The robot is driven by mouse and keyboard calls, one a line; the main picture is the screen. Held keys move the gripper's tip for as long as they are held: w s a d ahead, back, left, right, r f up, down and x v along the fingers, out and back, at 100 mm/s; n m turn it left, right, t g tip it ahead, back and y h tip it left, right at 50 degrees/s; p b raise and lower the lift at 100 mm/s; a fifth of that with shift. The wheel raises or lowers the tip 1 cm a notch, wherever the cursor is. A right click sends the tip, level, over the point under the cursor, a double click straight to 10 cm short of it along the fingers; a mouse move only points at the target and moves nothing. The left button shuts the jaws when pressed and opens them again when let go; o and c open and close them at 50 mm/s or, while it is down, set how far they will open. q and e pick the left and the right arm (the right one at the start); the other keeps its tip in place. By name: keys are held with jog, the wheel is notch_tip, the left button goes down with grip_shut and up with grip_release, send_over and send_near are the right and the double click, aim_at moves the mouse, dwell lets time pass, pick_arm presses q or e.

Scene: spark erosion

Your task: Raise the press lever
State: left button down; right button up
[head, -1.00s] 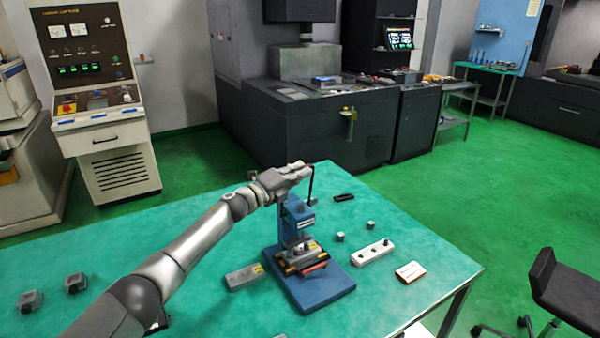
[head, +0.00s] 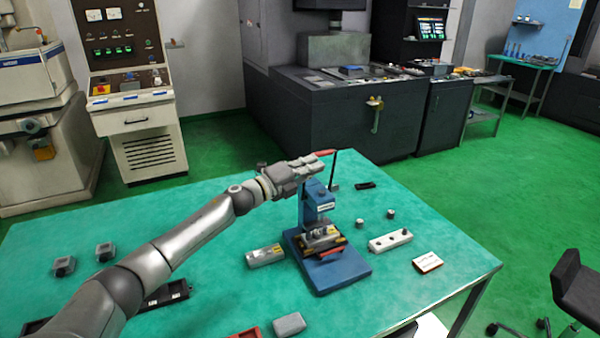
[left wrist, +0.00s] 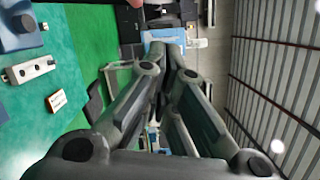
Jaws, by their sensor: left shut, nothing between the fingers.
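The blue press (head: 318,197) stands upright on the green table, on a flat blue base (head: 340,274). Its lever (head: 333,172) is a thin black rod rising beside the press head, with a red grip (head: 324,153) at its top. My left gripper (head: 318,162) is shut and empty, level with the top of the lever and just below the red grip. I cannot tell whether they touch. In the left wrist view its fingers (left wrist: 170,68) are together, part of the press (left wrist: 20,28) shows at top left, and a red tip shows at the top edge. My right gripper is not in view.
Around the press on the table (head: 440,268) lie a grey block (head: 266,256), a white bar with knobs (head: 390,241), a red-edged card (head: 427,262) and small cylinders (head: 390,214). Dark trays lie near my left arm. A black stool (head: 578,285) stands right.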

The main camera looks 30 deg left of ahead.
pick_arm(q)
jog(key=v, duration=0.2)
jog(key=b+v, duration=0.1)
jog(key=v, duration=0.1)
jog(key=shift+s+d+r, duration=0.1)
jog(key=shift+s+r, duration=0.05)
jog(key=shift+r, duration=0.2)
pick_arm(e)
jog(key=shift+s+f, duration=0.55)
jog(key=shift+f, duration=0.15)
pick_arm(q)
jog(key=shift+s+d+r, duration=0.1)
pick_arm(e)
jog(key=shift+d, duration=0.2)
